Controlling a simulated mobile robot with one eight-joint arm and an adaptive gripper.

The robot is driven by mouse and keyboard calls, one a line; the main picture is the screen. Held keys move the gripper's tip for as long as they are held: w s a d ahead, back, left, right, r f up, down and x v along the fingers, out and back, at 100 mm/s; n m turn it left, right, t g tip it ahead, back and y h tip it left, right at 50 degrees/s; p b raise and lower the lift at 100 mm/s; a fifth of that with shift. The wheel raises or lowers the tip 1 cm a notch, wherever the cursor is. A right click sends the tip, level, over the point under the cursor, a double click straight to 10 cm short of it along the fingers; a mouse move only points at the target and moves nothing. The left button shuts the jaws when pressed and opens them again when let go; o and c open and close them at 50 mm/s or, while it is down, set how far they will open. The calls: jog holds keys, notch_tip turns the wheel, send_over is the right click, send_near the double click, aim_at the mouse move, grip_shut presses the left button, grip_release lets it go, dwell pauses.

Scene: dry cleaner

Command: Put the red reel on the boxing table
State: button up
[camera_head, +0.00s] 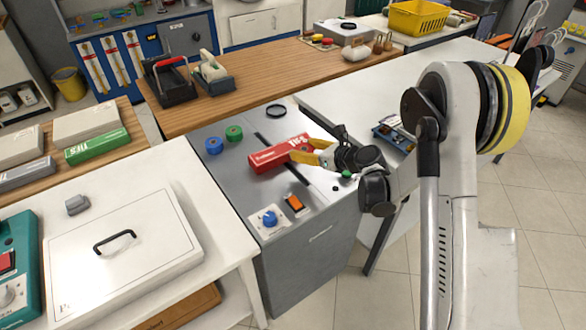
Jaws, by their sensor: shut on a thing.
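A long red box with white lettering (270,159) is over the grey steel-topped cabinet in the middle. My gripper (305,152), with yellow fingers, is shut on its right end. I cannot tell whether the box touches the top. I see no separate red reel clearly. A blue reel (214,146) and a green reel (234,133) lie on the grey top (215,175), left of the red box. Behind is a long wooden-topped table (275,75) carrying tape dispensers; nothing labels it as the boxing table.
A black tape dispenser (172,84) and a grey one (214,75) stand at the wooden table's left; its middle is clear. A black ring (276,112) lies behind the red box. A blue knob (269,218) and orange switch (295,204) are at the cabinet's front.

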jog(key=a+f, duration=0.2)
jog(key=a, duration=0.1)
jog(key=shift+b, duration=0.35)
jog(key=shift+s+f+b, duration=0.15)
jog(key=shift+f+b, duration=0.8)
jog(key=shift+f, duration=1)
jog(key=shift+f, duration=0.15)
jog(key=o, duration=1.1)
jog(key=shift+o, duration=0.2)
